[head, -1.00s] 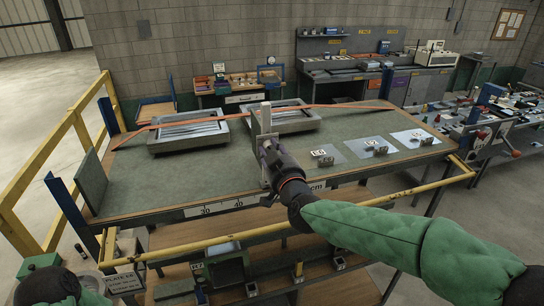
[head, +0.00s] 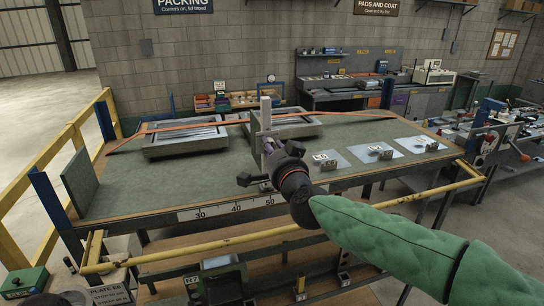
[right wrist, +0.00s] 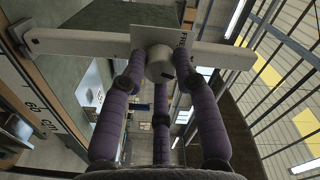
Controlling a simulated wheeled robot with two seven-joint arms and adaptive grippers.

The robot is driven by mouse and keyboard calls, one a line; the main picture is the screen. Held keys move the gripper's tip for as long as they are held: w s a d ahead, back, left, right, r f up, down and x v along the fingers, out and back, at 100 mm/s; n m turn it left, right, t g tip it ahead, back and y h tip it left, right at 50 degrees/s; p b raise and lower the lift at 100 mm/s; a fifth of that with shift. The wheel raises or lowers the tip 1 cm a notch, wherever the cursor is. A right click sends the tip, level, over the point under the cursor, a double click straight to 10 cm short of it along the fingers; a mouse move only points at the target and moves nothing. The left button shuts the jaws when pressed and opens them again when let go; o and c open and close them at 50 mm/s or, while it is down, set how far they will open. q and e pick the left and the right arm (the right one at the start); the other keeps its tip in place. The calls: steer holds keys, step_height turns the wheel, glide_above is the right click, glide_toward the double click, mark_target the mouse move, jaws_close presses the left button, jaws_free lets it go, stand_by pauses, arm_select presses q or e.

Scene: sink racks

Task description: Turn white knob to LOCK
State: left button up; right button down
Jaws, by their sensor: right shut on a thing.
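The white knob (right wrist: 159,66) shows in the right wrist view, in front of a pale plate (right wrist: 145,36) on a long light-grey bar (right wrist: 85,42). Lettering on the plate beside the knob seems to start with "FR"; the rest is hidden. My right gripper (right wrist: 160,78) is shut on the knob, its purple fingers around it. In the head view, my right gripper (head: 270,150) is at the upright grey post (head: 265,113) at the bench's front edge. The knob is hidden there behind the gripper. My left gripper's fingers are not in view.
The green-topped bench (head: 215,180) carries two grey metal frames (head: 185,137) with an orange strap (head: 190,126) across them. Small labelled blocks on pale sheets (head: 415,145) lie to the right. A yellow rail (head: 220,240) runs along the front below the ruler (head: 240,207).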

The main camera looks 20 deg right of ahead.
steer(key=m+b, duration=0.2)
steer(key=m, duration=0.3)
steer(key=shift+d+r, duration=0.1)
steer(key=shift+m+b, duration=0.3)
steer(key=shift+m, duration=0.1)
steer(key=c, duration=0.9)
jaws_free()
steer(key=shift+c, duration=0.2)
steer(key=s, duration=1.2)
steer(key=shift+d, duration=0.15)
